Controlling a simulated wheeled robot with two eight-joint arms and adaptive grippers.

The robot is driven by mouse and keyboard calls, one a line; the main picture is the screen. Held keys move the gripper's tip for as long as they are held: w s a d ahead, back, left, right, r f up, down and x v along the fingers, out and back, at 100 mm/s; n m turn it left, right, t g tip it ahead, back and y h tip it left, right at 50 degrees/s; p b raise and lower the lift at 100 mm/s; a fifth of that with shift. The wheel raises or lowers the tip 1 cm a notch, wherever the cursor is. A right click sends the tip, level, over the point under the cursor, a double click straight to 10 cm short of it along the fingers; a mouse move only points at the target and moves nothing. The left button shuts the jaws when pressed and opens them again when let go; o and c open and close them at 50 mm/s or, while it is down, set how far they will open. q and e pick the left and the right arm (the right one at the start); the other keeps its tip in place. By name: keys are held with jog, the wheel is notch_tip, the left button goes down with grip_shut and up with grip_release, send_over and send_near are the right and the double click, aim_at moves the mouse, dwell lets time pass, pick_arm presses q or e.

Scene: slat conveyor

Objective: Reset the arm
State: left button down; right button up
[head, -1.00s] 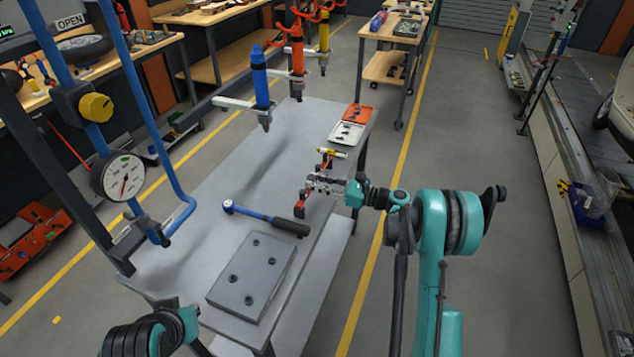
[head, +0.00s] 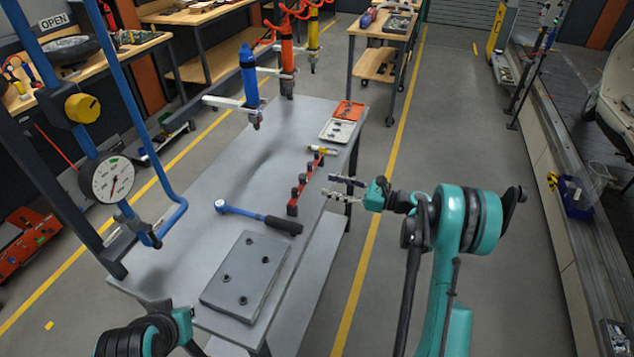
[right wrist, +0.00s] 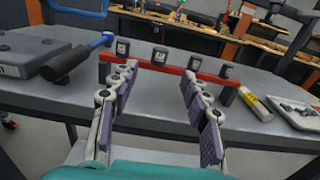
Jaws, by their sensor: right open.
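My right gripper (head: 343,188) is open and empty off the right edge of the grey table, apart from the red rack (head: 294,197). In the right wrist view its two fingers (right wrist: 158,112) are spread wide, with the red rack (right wrist: 175,70) beyond them. Several dark sockets stand on the rack. My left arm shows only in part at the bottom left of the head view; its gripper cannot be made out.
The grey table (head: 180,240) holds a blue torque wrench (head: 250,216), a grey plate (head: 262,262) with several bolts, a yellow marker (head: 322,149), a white tray (head: 338,131) and an orange tray (head: 350,109). Hanging tools (head: 249,80) are above. The floor right of the table is clear.

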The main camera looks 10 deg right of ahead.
jog(key=v, duration=0.4)
